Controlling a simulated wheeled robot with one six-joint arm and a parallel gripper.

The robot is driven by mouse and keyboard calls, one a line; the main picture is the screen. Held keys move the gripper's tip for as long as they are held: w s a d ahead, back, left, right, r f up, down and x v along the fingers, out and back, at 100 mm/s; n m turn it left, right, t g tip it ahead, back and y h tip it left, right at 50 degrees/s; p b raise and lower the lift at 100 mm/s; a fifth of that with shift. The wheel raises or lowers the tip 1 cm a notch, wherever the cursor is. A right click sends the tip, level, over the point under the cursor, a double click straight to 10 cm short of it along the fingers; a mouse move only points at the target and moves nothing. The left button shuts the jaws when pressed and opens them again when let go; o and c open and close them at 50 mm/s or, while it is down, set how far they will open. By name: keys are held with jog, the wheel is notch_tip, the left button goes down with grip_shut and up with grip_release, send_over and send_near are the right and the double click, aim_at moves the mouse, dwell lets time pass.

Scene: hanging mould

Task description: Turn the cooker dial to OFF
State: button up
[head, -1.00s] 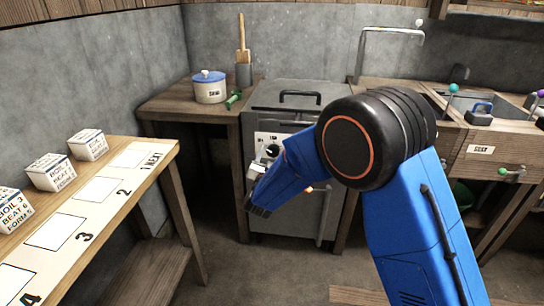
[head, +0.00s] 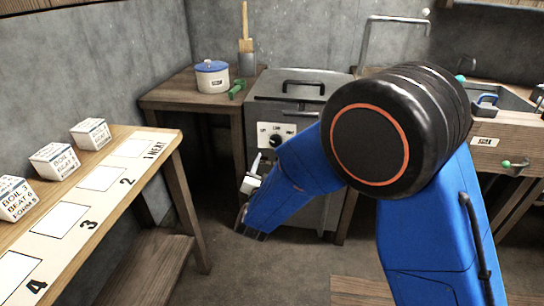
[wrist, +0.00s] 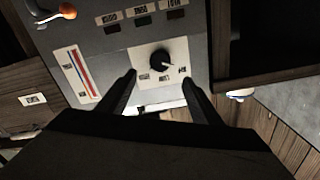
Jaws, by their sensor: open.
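The cooker (head: 297,98) is a grey metal box with a dark lid handle, standing at the back centre in the head view. Its black round dial (head: 276,141) sits on a white label plate on the front, partly beside my blue arm. In the wrist view the dial (wrist: 159,60) has a thin pale pointer slanting down to the right, with three small labels below it, too blurred to read surely. My gripper (wrist: 161,74) is open and empty, its two dark fingers apart on either side below the dial. I cannot tell whether they touch the panel.
A blue-lidded pot (head: 212,77) stands on the left table. A numbered bench (head: 62,215) with white boxes is at left. The floor before the cooker is partly clear.

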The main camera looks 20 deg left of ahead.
jog(key=shift+v, duration=2.8)
jog(key=shift+a, duration=0.1)
jog(key=w+d+r+g+y, duration=0.1)
jog(key=w+d+r+g, duration=0.2)
jog(key=w+d+r, duration=0.65)
jog(key=s+d+r+n+g, duration=0.1)
jog(key=s+d+r+g, duration=0.1)
jog(key=d, duration=0.6)
jog(key=s+d+r+n+g, duration=0.1)
jog(key=s+d, duration=0.1)
jog(key=d, duration=0.7)
jog(key=s+d+f+g+h, duration=0.1)
jog(key=s+d+g+h, duration=0.1)
jog(key=s+d, duration=1.2)
jog(key=s+d+f+g+h, duration=0.1)
jog(key=s+d+g+h, duration=0.2)
jog(key=s+d, duration=1.2)
jog(key=d+g, duration=0.1)
jog(key=d, duration=0.1)
jog(key=shift+d+f+m+g, duration=0.3)
jog(key=shift+f+m, duration=0.05)
jog(key=shift+m, duration=0.05)
jog(key=shift+s, duration=0.15)
